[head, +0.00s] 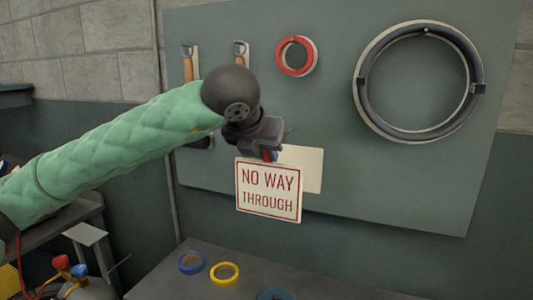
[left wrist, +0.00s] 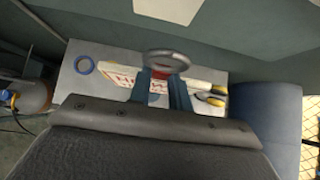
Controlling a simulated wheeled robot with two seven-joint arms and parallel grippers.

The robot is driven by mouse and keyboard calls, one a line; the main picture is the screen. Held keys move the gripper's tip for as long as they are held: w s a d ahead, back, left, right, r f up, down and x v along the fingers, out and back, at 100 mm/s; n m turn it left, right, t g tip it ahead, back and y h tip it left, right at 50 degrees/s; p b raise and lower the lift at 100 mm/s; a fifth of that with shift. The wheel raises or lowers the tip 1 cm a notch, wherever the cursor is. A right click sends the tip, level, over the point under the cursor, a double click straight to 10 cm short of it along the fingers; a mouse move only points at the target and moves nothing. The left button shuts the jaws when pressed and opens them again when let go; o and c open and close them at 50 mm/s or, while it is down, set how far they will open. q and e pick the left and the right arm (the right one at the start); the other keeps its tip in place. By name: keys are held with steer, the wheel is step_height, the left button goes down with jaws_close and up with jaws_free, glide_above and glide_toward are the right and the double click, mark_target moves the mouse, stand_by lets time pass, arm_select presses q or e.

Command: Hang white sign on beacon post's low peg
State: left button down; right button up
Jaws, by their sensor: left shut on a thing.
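The white sign (head: 268,190), with a red border and the words NO WAY THROUGH, hangs below my left gripper (head: 268,150) in front of the wall board. The gripper is shut on the sign's top. In the left wrist view the sign (left wrist: 120,76) shows nearly edge-on between the fingers (left wrist: 160,92), beside a red part and a grey ring (left wrist: 166,60). The sign is clear of the bench below it. The beacon post and its low peg do not show in either view. My right gripper is not in view.
The green-grey board (head: 330,155) behind carries a red ring (head: 296,56), a large dark ring (head: 367,100), hanging tools and a blank cream panel (head: 310,168). Below, the bench (head: 200,290) holds blue (head: 192,263) and yellow (head: 225,273) rolls. A gauge set (head: 70,270) stands lower left.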

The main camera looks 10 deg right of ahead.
arm_select(q)
steer(key=s+a+b, duration=0.4)
steer(key=s, duration=0.2)
steer(key=shift+s+a, duration=0.25)
steer(key=shift+s, duration=0.05)
stand_by(0.8)
